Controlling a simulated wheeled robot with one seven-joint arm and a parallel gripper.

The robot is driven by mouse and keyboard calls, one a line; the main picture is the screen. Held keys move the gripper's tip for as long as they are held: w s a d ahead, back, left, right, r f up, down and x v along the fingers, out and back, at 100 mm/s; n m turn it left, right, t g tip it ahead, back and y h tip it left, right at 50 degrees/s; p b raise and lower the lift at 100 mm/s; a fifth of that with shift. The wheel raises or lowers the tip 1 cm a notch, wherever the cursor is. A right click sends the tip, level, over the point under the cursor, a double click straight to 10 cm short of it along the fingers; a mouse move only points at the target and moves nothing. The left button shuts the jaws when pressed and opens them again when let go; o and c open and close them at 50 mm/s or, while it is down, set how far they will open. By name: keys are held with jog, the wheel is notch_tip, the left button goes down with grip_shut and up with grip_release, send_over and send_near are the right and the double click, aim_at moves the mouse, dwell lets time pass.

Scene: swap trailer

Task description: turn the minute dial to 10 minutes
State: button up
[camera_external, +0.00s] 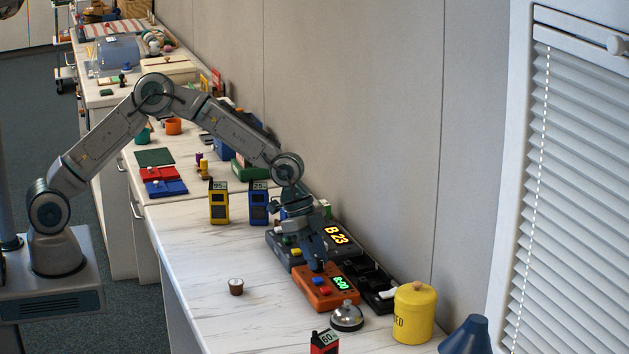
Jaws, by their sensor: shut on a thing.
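An orange timer box (317,299) lies on the white worktop, with a red button, a blue button and a lit green display (341,283). The display's digits look like 6:00 but are too small to read surely. My gripper (317,266) reaches down to the back left part of this box, with its fingers close together at the box's top. It is shut on what seems to be the minute dial, which the fingers hide. The dial's marks and setting cannot be seen.
A dark console (286,250) showing B 23 stands right behind the timer. A black tray (371,284) is at its right, a silver bell (346,317) in front, and a yellow canister (414,312) further right. A small brown cup (236,287) stands left on clear worktop.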

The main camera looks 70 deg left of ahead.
jog(key=m+g, duration=0.1)
jog(key=m, duration=0.2)
jog(key=m+g+p, duration=0.1)
jog(key=m, duration=0.2)
jog(key=shift+w+h, duration=0.2)
jog(key=shift+h, duration=0.2)
jog(key=shift+g, duration=0.3)
jog(key=o, duration=1)
jog(key=shift+a, duration=0.1)
jog(key=v, duration=1.4)
jog(key=shift+s, duration=0.1)
jog(key=shift+f, duration=0.1)
